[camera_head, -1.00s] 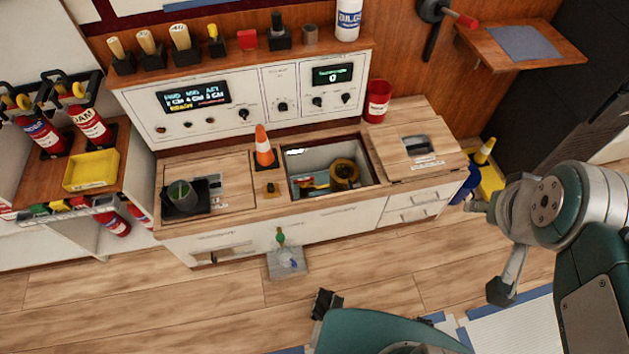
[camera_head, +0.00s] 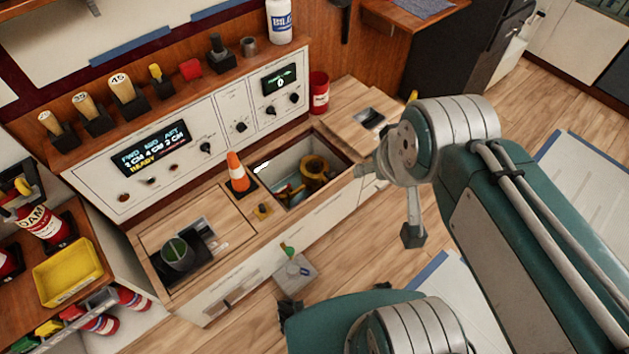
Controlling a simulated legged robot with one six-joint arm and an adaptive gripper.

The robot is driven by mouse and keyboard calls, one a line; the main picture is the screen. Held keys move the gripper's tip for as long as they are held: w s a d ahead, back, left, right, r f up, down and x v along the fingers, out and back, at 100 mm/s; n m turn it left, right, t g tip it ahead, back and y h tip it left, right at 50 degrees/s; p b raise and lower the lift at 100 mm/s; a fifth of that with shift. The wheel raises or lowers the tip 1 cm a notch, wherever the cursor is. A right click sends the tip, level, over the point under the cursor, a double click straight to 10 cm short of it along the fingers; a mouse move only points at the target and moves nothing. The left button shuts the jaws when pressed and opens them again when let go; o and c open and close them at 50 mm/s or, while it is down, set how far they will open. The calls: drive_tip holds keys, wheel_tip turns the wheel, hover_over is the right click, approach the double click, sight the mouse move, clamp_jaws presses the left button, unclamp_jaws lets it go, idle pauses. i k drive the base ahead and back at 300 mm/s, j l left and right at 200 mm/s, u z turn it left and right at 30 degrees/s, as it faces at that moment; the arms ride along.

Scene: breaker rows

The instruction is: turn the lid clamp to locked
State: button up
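The lid clamp is not certain to me. A small yellow-brown fitting (camera_head: 263,211) on the counter strip, between the closed wooden lid (camera_head: 222,236) and the open bin (camera_head: 288,160), may be it. It is too small to read its turn. The lid lies flat and carries a dark tray with a grey-green cup (camera_head: 177,253).
A red canister (camera_head: 318,92) stands at the back. A grey plate with a green knob (camera_head: 295,272) is at the cabinet front. A yellow tray (camera_head: 67,270) is at left.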

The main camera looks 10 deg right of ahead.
sight(328, 176)
drive_tip(key=i+l+u, duration=0.1)
drive_tip(key=u, duration=0.7)
drive_tip(key=l+u, duration=0.4)
drive_tip(key=l, duration=0.5)
drive_tip(key=l+u, duration=0.4)
drive_tip(key=l, duration=1.4)
drive_tip(key=k, duration=0.05)
